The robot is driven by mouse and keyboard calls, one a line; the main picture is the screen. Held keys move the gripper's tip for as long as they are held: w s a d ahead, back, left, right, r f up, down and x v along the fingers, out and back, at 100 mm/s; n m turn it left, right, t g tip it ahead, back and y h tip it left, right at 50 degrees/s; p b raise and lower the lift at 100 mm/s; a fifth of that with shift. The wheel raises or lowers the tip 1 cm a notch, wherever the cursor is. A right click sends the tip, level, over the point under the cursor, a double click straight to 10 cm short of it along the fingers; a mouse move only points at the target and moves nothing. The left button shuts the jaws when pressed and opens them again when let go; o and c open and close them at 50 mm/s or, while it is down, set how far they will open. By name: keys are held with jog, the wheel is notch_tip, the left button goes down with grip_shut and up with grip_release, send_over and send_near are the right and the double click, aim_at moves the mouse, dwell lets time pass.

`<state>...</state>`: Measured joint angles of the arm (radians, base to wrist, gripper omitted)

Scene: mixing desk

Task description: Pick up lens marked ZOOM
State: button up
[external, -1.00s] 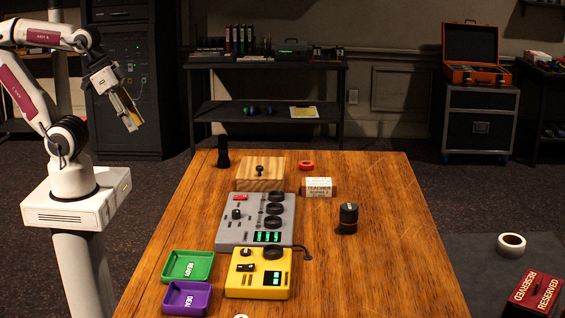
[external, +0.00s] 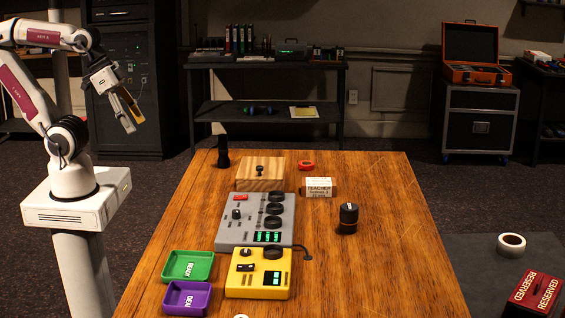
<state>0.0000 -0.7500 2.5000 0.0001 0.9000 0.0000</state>
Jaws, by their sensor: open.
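A short black lens (external: 348,218) stands upright on the right half of the wooden table, with a pale mark on its side. A taller black cylinder (external: 223,152), perhaps another lens, stands at the table's far left corner. I cannot read ZOOM on either one. My gripper (external: 132,116) is open and empty. It hangs in the air left of the table's far end, well away from both black cylinders.
On the table (external: 390,265) are a wooden box (external: 248,182), a grey mixer (external: 235,228), a yellow mixer (external: 242,284), a green tray (external: 167,270), a purple tray (external: 169,303), a TEACHER box (external: 319,188) and a red ring (external: 306,165). The table's right side is mostly clear.

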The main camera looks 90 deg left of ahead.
jog(key=w+a+r+m+y, duration=0.1)
jog(key=w+a+m+y, duration=0.55)
jog(key=w+a, duration=0.6)
jog(key=w+m+t+y, duration=0.2)
jog(key=w+m, duration=0.7)
jog(key=w, duration=0.9)
jog(key=w+d+f+m+t, duration=0.2)
jog(key=w+d+f+m, duration=0.3)
jog(key=w, duration=0.4)
jog(key=w+d+f+m+t+h, duration=0.1)
jog(key=w+d+f+m+h, duration=0.1)
jog(key=w+d+f+m, duration=0.2)
jog(key=w+d+f+m+t+h, duration=0.1)
jog(key=w+d+f+m, duration=0.3)
jog(key=d+f, duration=0.2)
jog(key=w+d+f+m+t+h, duration=0.1)
jog(key=w+d+f+m+h, duration=0.1)
jog(key=w+d+f+m, duration=0.2)
jog(key=shift+w+d+f+m+t+h, duration=0.1)
jog(key=shift+d+f+m+t, duration=0.15)
jog(key=shift+f, duration=0.3)
jog(key=shift+w+d+f+m+h, duration=0.1)
jog(key=shift+d+f+h, duration=0.05)
jog(key=shift+d+f, duration=0.3)
jog(key=shift+w+d+f+m+t+h, duration=0.15)
jog(key=shift+d+f+m, duration=0.1)
jog(key=shift+f, duration=0.35)
